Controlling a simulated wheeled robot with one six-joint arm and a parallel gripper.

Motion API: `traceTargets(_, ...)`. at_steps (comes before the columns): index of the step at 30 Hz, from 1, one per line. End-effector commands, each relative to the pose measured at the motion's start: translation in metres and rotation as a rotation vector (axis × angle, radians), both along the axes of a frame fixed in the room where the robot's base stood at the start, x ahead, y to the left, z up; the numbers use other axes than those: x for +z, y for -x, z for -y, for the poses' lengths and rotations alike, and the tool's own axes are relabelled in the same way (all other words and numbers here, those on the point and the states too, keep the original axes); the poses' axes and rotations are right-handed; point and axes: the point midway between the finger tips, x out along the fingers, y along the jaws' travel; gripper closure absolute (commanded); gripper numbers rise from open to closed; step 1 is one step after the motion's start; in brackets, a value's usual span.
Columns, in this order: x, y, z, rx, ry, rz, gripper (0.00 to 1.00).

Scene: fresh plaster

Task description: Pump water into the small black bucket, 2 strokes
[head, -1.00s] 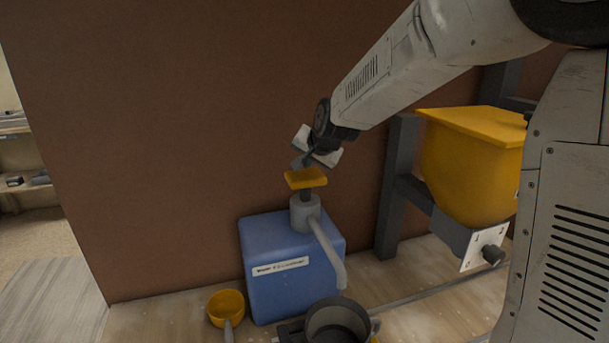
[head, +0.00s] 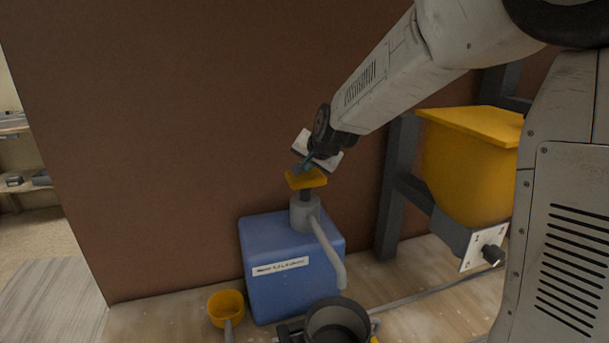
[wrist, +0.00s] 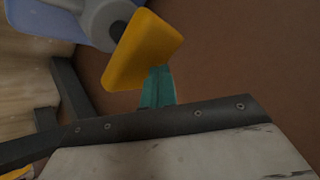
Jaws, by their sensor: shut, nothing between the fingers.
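The pump is a blue tank (head: 290,282) with a grey collar and spout (head: 328,250) and a yellow press head (head: 306,180) on a dark stem. The head stands raised above the collar. The black bucket (head: 338,325) is below the spout's end, partly cut off by the bottom edge. My gripper (head: 302,168) is shut and empty, its tips at the top of the yellow head. In the wrist view the teal fingertips (wrist: 158,88) are right by the yellow head (wrist: 143,50); I cannot tell whether they touch it. The water level is not visible.
A yellow scoop (head: 226,308) lies left of the bucket on the wooden bench (head: 160,322). A yellow hopper (head: 466,165) on a dark frame stands to the right. A brown wall (head: 170,150) rises behind the pump.

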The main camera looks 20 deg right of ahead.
Motion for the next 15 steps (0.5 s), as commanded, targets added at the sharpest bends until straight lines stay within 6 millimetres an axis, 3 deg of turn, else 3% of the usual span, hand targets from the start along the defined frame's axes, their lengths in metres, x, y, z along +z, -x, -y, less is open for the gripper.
traceTargets(15,-0.0069,-0.0001,-0.0004,0.001,-0.001,-0.002,1.00)
